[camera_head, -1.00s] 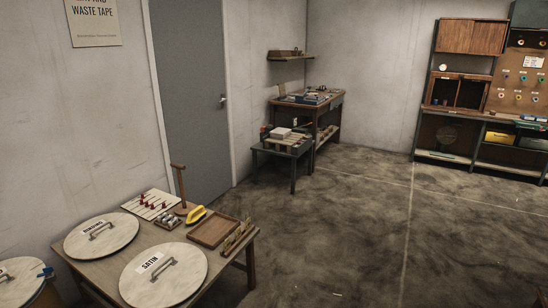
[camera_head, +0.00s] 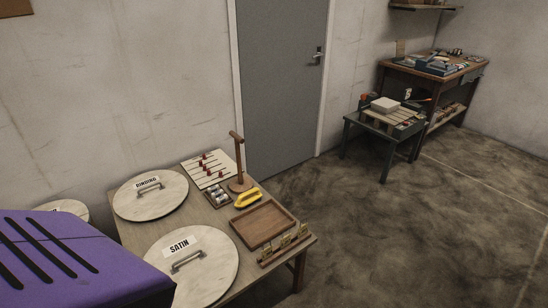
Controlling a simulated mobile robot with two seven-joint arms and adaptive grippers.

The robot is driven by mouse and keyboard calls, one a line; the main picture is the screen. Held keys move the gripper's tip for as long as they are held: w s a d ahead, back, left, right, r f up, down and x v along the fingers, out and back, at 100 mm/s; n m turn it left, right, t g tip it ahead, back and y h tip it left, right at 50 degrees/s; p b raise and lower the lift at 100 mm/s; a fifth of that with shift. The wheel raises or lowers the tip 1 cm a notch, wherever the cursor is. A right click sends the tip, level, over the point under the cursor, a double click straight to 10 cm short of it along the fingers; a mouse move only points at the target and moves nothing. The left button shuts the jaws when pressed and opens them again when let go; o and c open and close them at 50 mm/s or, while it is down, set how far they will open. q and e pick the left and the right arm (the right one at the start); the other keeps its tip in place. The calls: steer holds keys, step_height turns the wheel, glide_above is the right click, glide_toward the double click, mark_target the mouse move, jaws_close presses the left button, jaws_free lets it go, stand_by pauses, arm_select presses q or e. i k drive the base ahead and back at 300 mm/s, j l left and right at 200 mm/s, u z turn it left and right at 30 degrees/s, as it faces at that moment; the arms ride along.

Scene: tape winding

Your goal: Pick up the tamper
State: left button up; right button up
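A brown wooden tool with an upright shaft, a short crossbar on top and a broad foot stands on the table (camera_head: 214,222); by its shape I take it for the tamper (camera_head: 239,162). It is upright near the table's back edge, between a white board with red pegs (camera_head: 208,168) and a yellow object (camera_head: 248,198). Nothing holds it. Neither of my grippers shows in the view.
Two round lids, BINDING (camera_head: 150,197) and SATIN (camera_head: 196,268), lie on the table's left side. A wooden tray (camera_head: 264,224) and small rack (camera_head: 287,246) are at right. A purple slotted shape fills the lower left; I cannot tell what it is.

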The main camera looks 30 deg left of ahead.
mark_target(241, 184)
steer(key=i+u, duration=0.25)
steer(key=i, duration=0.2)
steer(key=i+l+u, duration=0.25)
steer(key=i, duration=0.2)
steer(key=i+l+u, duration=0.25)
steer(key=i, duration=0.2)
steer(key=i+l+u, duration=0.3)
steer(key=u, duration=0.2)
steer(key=i+l+u, duration=0.45)
